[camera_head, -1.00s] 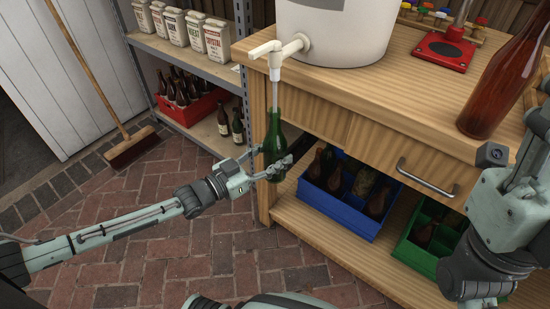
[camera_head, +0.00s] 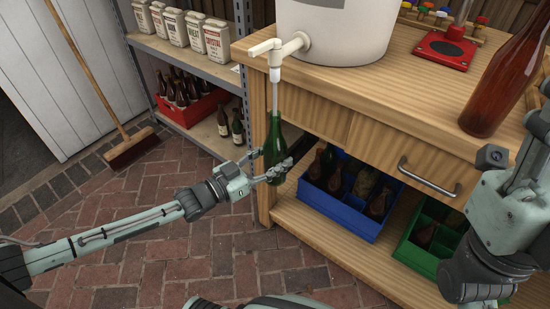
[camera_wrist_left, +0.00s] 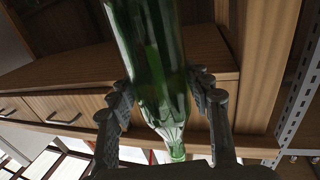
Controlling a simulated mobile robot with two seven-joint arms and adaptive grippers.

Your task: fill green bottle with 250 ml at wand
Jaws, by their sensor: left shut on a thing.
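The green bottle (camera_head: 274,142) is upright below the white tap (camera_head: 276,58) of the white bucket. The thin pale wand (camera_head: 274,95) hangs from the tap and its lower end goes down into the bottle's mouth. My left gripper (camera_head: 274,172) is shut around the lower part of the bottle, off the floor in front of the bench corner. In the left wrist view the green bottle (camera_wrist_left: 155,60) passes between the two fingers. I cannot tell the liquid level in it. My right arm is at the right; its gripper's fingers are not clear.
The white bucket (camera_head: 335,30) stands on the wooden bench (camera_head: 400,75). A large brown bottle (camera_head: 505,80) and a red-based stand (camera_head: 445,48) are also on it. Below are a blue crate (camera_head: 338,212) and a green crate (camera_head: 415,257). A broom (camera_head: 130,150) leans at left.

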